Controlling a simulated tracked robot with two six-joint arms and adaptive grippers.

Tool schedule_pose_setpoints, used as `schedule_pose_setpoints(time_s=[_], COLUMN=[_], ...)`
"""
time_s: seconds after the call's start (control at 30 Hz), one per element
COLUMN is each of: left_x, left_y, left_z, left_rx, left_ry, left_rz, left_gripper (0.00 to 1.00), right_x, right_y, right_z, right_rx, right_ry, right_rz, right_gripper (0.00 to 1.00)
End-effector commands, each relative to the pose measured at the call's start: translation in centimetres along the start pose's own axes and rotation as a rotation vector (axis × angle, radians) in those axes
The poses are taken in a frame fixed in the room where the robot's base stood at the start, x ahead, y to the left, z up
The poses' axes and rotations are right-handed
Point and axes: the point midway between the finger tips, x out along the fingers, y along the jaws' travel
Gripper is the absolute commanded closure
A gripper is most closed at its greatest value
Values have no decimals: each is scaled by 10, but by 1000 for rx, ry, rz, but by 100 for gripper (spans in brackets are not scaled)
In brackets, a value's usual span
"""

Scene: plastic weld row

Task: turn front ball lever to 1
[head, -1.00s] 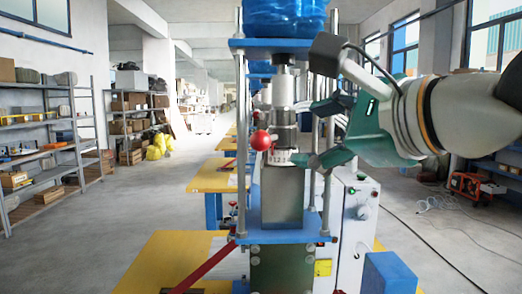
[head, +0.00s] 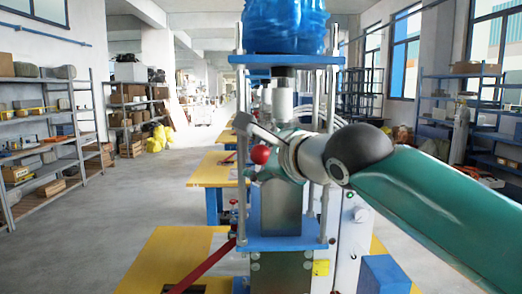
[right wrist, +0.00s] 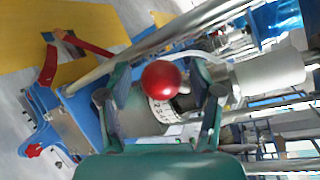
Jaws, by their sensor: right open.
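The red ball (head: 261,154) of the front lever shows at the left side of the front machine's upright head. In the right wrist view the ball (right wrist: 162,80) is in front of a white numbered ring (right wrist: 163,110); I cannot read which number is set. My right gripper (right wrist: 160,88) is open, with one finger on each side of the ball. I cannot tell whether either finger touches it. In the head view my right gripper (head: 275,163) reaches the ball from the right, and my wrist hides the ring. My left gripper is not in view.
Metal guide rods (head: 241,120) and a blue plate (head: 285,241) surround the working space. A red lever (head: 205,267) slants over the yellow table (head: 160,258) below. A blue block (head: 386,274) is at the lower right. Shelves line both sides.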

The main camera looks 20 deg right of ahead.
Motion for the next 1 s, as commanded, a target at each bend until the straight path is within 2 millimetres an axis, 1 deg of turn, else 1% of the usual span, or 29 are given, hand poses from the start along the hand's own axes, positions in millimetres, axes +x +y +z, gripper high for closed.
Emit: schedule_pose_setpoints(time_s=[0.27, 0.3, 0.57, 0.6, 0.63, 0.67, 0.87, 1.0], left_x=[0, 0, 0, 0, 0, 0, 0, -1], left_y=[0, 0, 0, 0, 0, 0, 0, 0], left_z=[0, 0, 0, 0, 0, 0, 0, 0], left_rx=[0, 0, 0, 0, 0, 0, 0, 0], left_ry=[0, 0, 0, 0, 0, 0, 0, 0], left_rz=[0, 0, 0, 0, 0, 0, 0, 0], left_gripper=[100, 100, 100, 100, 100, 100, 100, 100], right_x=[1, 1, 1, 1, 1, 1, 1, -4], right_y=[0, 0, 0, 0, 0, 1, 1, -2], right_z=[0, 0, 0, 0, 0, 0, -1, -10], right_rx=[0, 0, 0, 1, 1, 1, 1, 2], right_ry=[0, 0, 0, 1, 1, 1, 2, 0], right_rz=[-1, -1, 0, 1, 1, 1, 3, 10], right_gripper=[35, 42, 85, 92, 97, 100, 100, 100])
